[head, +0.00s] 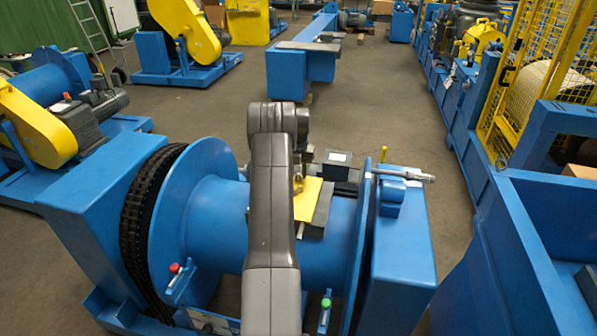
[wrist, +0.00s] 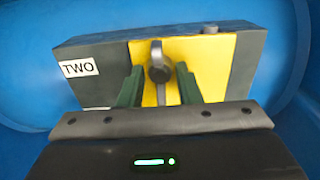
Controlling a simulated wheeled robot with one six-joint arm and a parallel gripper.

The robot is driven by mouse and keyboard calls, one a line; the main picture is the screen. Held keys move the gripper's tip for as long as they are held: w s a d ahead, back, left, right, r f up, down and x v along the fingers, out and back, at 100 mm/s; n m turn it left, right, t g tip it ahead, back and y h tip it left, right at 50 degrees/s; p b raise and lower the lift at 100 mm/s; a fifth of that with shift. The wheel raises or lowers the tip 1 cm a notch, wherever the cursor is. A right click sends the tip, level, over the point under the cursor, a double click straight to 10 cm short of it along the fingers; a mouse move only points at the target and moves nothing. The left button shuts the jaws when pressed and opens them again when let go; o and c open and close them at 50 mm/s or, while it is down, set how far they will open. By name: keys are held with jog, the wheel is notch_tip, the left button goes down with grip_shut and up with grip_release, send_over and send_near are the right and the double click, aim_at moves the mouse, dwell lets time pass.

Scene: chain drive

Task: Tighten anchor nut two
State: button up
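A dark rounded nut-like part (wrist: 158,66) with a narrow stem stands at the middle of the panel. My gripper (wrist: 158,80) is open, with one green finger to the left of this part and one to the right. Gaps show between the fingers and the part; I cannot tell the depth between them. In the head view, a yellow plate (head: 307,203) shows beside my arm, which hides most of that spot.
A blue drum (head: 215,215) with wide flanges lies under my arm. A black chain (head: 143,205) runs on its left. A metal rod end (head: 408,175) sticks out at right. Open floor (head: 235,100) lies beyond the drum, and a yellow cage (head: 540,75) stands at right.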

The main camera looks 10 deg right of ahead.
jog(key=c, duration=0.6)
jog(key=shift+c, duration=0.2)
jog(key=shift+m, duration=0.3)
